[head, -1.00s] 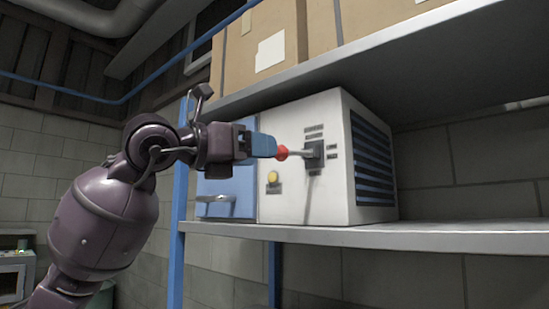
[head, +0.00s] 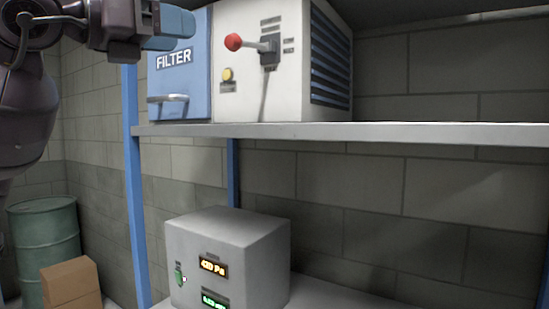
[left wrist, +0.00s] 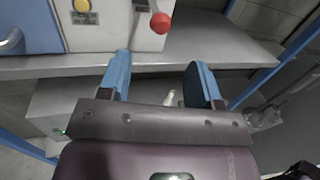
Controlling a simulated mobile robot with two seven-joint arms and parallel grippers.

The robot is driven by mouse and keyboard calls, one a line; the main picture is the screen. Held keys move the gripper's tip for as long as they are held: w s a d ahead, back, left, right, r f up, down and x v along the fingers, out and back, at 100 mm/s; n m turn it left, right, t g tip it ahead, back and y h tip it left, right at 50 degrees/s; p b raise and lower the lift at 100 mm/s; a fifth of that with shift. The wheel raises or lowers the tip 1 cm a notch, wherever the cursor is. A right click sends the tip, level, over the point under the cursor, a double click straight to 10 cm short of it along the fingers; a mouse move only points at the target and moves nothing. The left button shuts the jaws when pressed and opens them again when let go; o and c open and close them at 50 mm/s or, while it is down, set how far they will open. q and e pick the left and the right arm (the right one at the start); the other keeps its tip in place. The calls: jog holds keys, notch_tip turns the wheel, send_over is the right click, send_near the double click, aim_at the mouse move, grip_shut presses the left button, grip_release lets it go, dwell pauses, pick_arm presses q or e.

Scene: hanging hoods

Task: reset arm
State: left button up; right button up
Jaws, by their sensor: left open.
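My left gripper (head: 172,28) is at the upper left of the head view, its blue fingers in front of the blue filter box. It is open and empty, and its fingers (left wrist: 160,78) stand apart in the left wrist view. A lever with a red knob (head: 233,42) sticks out from the white control box (head: 235,95), to the right of the gripper and apart from it. The knob also shows in the left wrist view (left wrist: 160,22), beyond the fingers. My right gripper is not in view.
The boxes stand on a grey shelf (head: 400,133) with blue posts (head: 137,200). The blue filter box (head: 176,85) has a handle. Below stands a grey box with lit displays (head: 240,235). A green barrel (head: 44,240) and brown carton (head: 70,285) are at lower left.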

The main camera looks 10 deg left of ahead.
pick_arm(q)
jog(key=s+d+r+m+g+h, duration=0.3)
jog(key=s+d+m+g+h, duration=0.35)
jog(key=g+h, duration=0.45)
jog(key=w+a+f+n+t+y, duration=0.2)
jog(key=w+a+f+n+t, duration=0.1)
jog(key=w+f+n+t, duration=0.7)
jog(key=w+a+f+n+t+y, duration=0.1)
jog(key=w+a+f+n+t, duration=0.4)
jog(key=f+n, duration=0.55)
jog(key=w+a+f+n+t+y, duration=0.1)
jog(key=w+f+n+y, duration=0.1)
jog(key=f+n+y, duration=0.75)
jog(key=w+a+f+n+t+y, duration=0.15)
jog(key=f+n+y, duration=0.35)
jog(key=f+n, duration=0.95)
jog(key=s+f+g+y, duration=0.1)
jog(key=s+f+g, duration=0.3)
jog(key=f, duration=1)
jog(key=s+f+g+y, duration=0.2)
jog(key=s+f, duration=0.4)
jog(key=f, duration=0.7)
jog(key=s+f+n+g+y, duration=0.1)
jog(key=s+f+n+g, duration=0.2)
jog(key=s+f, duration=1.2)
jog(key=s+g, duration=0.1)
jog(key=s, duration=0.2)
jog(key=shift+d+n, duration=0.25)
jog(key=shift+n, duration=0.15)
jog(key=shift+s, duration=0.1)
